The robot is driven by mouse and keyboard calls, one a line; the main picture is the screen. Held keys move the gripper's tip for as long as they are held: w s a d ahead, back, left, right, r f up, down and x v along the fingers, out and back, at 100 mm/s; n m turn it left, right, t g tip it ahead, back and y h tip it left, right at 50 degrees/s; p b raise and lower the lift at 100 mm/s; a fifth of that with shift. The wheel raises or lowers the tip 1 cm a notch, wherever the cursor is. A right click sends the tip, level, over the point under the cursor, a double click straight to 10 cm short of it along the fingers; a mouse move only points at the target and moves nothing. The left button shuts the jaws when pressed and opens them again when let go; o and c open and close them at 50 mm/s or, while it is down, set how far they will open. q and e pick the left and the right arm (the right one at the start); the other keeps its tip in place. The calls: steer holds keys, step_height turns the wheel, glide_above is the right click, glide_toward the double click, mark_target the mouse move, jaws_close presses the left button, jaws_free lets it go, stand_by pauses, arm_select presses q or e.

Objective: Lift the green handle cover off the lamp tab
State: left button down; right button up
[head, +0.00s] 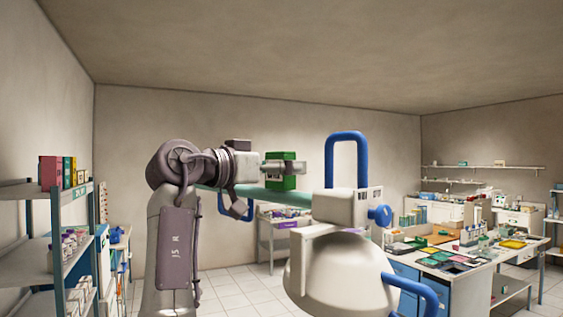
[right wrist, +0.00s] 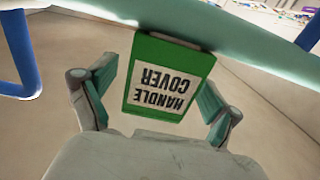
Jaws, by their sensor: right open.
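The green handle cover (head: 282,183) sits at the lamp's pale teal arm (head: 262,197). In the right wrist view the cover (right wrist: 146,101) is a flat green block with a white "HANDLE COVER" label, upside down in the picture, its top edge against the teal arm (right wrist: 150,26). My right gripper (head: 293,167) reaches the cover from the left in the head view. In the wrist view its fingers (right wrist: 157,77) are open, one on each side of the cover, with gaps visible. The lamp tab is hidden behind the cover. My left gripper is not in view.
The white lamp head (head: 337,272) with blue handles (head: 347,137) stands just right of the cover. A shelf rack (head: 57,192) is at the left. A worktable (head: 465,262) with trays is at the right, and a cart (head: 272,225) stands behind the lamp.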

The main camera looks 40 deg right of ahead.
steer(key=shift+a, duration=0.15)
steer(key=shift+c, duration=0.2)
steer(key=shift+a, duration=0.1)
steer(key=shift+c, duration=1.4)
steer(key=c, duration=0.5)
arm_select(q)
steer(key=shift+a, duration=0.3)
arm_select(e)
steer(key=shift+c, duration=0.7)
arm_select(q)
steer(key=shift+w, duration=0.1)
